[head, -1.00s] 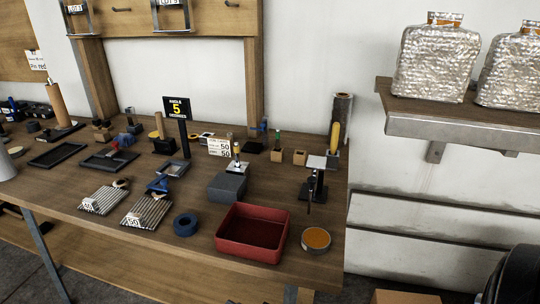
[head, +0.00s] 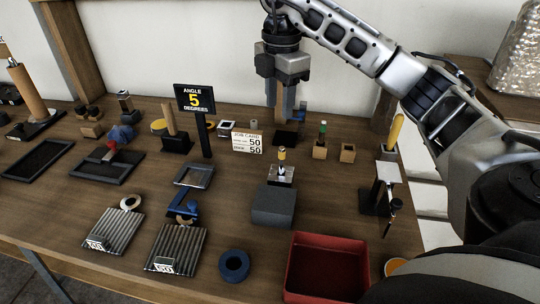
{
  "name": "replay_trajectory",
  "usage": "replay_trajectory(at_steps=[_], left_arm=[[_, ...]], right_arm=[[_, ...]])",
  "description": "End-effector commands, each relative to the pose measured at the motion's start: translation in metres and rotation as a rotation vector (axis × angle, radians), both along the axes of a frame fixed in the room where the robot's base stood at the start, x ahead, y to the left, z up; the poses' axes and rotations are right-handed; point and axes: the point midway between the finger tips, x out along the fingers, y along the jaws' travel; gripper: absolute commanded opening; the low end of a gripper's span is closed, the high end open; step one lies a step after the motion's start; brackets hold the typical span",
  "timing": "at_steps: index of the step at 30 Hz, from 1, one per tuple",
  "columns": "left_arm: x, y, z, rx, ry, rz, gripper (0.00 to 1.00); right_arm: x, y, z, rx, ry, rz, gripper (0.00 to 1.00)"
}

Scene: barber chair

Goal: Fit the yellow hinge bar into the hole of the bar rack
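A smaller yellow-topped piece (head: 281,154) stands on a pale plate on the grey block. I cannot tell for certain which is the hinge bar. Two small wooden blocks (head: 320,152) stand at the back, one with a green-topped piece in it; I cannot tell whether they are the bar rack. My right gripper (head: 280,112) points down over the back of the bench, above a black block (head: 285,138). I see nothing in it; its finger gap is unclear. My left gripper is out of view.
A red tray (head: 325,238), a blue ring (head: 234,265) and two ribbed plates (head: 175,248) lie along the front. The angle sign (head: 196,98) and job card (head: 247,143) stand left of my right gripper. A black stand (head: 377,190) is at the right.

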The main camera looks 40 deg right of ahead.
Motion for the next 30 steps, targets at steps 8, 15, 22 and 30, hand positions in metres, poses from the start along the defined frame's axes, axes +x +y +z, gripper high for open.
replay_trajectory(at_steps=[8, 15, 22, 30], left_arm=[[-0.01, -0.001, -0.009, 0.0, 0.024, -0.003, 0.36], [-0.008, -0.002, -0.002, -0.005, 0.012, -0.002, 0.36], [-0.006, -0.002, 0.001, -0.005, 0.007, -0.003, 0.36], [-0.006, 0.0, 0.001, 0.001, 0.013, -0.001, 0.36]], right_arm=[[-0.003, -0.005, -0.049, -0.017, 0.011, -0.021, 0.4], [-0.002, -0.004, -0.092, -0.013, 0.007, -0.017, 0.4], [-0.002, -0.004, -0.107, -0.013, 0.004, -0.016, 0.4], [-0.006, -0.006, -0.146, -0.011, 0.006, -0.016, 0.4]])
